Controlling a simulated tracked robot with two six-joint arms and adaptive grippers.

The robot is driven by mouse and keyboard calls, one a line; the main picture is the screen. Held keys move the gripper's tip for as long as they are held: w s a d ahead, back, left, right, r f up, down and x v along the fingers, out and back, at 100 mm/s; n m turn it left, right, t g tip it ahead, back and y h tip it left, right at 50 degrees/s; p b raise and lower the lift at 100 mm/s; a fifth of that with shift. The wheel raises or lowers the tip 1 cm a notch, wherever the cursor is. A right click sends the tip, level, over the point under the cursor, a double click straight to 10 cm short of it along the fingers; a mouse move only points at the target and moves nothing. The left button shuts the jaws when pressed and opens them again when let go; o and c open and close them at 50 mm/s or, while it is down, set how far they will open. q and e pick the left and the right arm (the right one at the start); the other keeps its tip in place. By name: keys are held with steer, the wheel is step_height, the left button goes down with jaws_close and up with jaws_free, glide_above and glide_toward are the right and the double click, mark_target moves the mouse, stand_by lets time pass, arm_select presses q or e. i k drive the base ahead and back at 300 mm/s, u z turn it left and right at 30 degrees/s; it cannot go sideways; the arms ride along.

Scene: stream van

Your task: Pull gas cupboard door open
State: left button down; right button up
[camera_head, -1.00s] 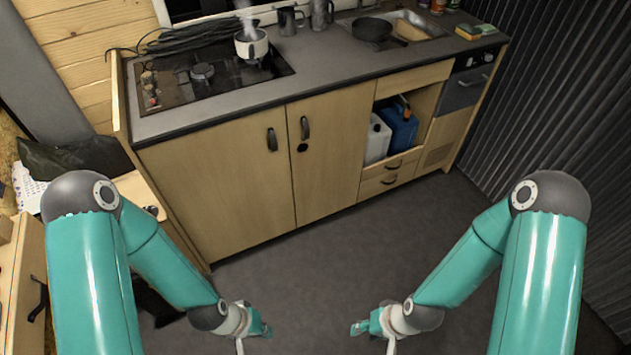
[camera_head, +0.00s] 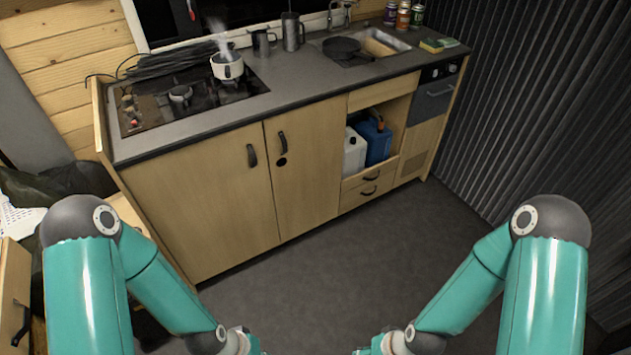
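The kitchen unit has two wooden doors side by side, both shut. The wide left door (camera_head: 195,205) is under the hob, with a dark handle (camera_head: 252,155) near its right edge. The narrower right door (camera_head: 308,165) has a dark handle (camera_head: 283,141) near its left edge and a round black spot below it. I see no label showing which is the gas cupboard. My two arms reach down to the bottom edge, well in front of the doors and touching neither. Both grippers are below the picture; only the wrists show.
A steaming white pot (camera_head: 227,66) stands on the hob (camera_head: 150,106). A pan (camera_head: 341,46) is by the sink (camera_head: 385,42). White and blue canisters (camera_head: 376,142) stand in an open shelf above drawers. The grey floor (camera_head: 340,270) before the doors is clear. A corrugated wall (camera_head: 545,110) closes the right.

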mark_target(305, 145)
steer(key=z, duration=0.2)
steer(key=i, duration=0.95)
steer(key=u, duration=2.1)
steer(key=k, duration=0.9)
steer(key=z, duration=0.35)
steer(key=i, duration=0.85)
